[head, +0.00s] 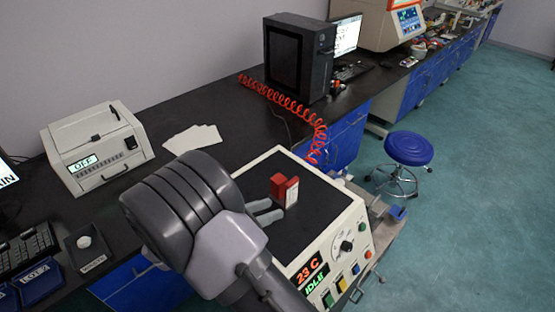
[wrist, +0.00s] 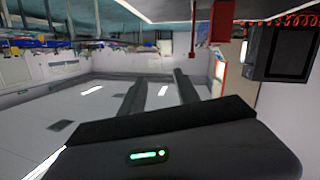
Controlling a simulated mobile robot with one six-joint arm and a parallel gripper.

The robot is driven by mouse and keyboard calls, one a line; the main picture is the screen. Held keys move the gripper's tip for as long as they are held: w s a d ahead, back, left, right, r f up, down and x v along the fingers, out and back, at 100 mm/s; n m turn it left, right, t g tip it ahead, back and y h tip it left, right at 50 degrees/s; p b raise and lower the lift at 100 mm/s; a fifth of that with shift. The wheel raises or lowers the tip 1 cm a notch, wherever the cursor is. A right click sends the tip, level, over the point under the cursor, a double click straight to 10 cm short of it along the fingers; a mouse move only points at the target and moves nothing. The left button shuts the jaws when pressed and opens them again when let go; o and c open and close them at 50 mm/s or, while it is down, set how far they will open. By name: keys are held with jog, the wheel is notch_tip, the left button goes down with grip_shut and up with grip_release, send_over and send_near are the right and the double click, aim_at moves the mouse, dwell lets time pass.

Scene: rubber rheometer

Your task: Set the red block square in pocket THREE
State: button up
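A red block (head: 278,188) stands upright on the dark top of the white instrument (head: 322,193) in the head view. Right against or just beside it is a narrow upright piece with a white face and red side (head: 292,191); I cannot tell whether they are joined. My gripper (head: 276,209) is low over the instrument's top, its fingers pointing right, with tips close to the foot of the red piece. In the wrist view the two dark fingers (wrist: 159,84) are apart, with nothing seen between them. Contact is unclear. No pocket marked THREE can be made out.
The instrument's front panel (head: 335,262) has a display reading 23 C, a knob and coloured buttons. A red coiled cable (head: 290,103) runs along the bench from a black computer tower (head: 298,57). A white machine (head: 97,148) stands left. A blue stool (head: 408,148) is at right.

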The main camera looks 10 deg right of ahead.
aim_at(287, 186)
jog(key=w+a+f+t, duration=0.2)
jog(key=a+f+t, duration=0.1)
jog(key=a+t, duration=0.1)
jog(key=x, duration=0.8)
jog(key=b+x, duration=0.1)
jog(key=x, duration=0.7)
jog(key=shift+w+a+f, duration=0.1)
jog(key=shift+w, duration=0.2)
jog(key=shift+a, duration=0.1)
grip_shut()
